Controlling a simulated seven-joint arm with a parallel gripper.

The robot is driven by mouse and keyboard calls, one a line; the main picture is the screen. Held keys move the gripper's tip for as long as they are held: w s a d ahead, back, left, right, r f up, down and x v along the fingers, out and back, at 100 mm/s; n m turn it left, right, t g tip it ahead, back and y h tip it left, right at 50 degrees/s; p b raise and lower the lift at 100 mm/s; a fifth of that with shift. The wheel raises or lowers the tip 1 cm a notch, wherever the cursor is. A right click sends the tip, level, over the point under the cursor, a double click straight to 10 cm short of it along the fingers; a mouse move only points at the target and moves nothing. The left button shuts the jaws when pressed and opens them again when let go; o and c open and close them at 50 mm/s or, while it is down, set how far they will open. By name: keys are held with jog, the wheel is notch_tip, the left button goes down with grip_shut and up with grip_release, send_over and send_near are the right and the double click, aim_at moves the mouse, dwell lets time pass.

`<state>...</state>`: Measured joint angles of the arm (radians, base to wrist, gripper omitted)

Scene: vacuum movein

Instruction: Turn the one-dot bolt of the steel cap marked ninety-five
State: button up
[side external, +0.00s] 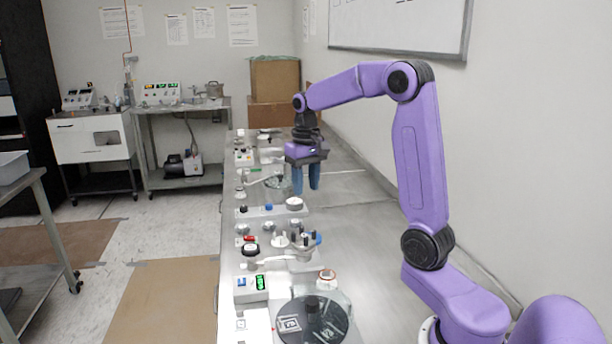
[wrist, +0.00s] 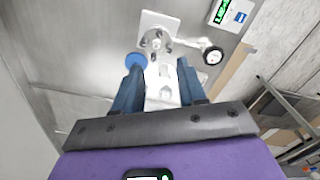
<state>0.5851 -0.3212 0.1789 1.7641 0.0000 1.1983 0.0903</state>
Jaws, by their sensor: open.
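My gripper (side external: 306,189) hangs over the bench with its two dark blue fingers pointing down. In the wrist view my gripper (wrist: 160,66) is open, with its fingers apart and nothing held between them. Beyond the fingertips is a steel flanged fitting (wrist: 157,40) with several small dark bolts on a pale square plate. The matching cluster of steel fittings (side external: 300,240) stands nearer the camera than my gripper in the side view. No number ninety-five and no dot marks are legible, so I cannot tell which cap or bolt is the named one.
A blue disc (wrist: 136,61) lies beside the fitting, and a round black-rimmed gauge (wrist: 212,55) stands to its right. A green-lit display box (side external: 250,287) and a dark round plate (side external: 312,322) occupy the near bench. The bench's right strip (side external: 350,225) is mostly clear.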

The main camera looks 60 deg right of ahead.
aim_at(306, 237)
jog(key=shift+r, duration=0.95)
notch_tip(306, 237, down, 17)
jog(key=m, duration=0.6)
jog(key=shift+d+f, duration=0.1)
grip_shut()
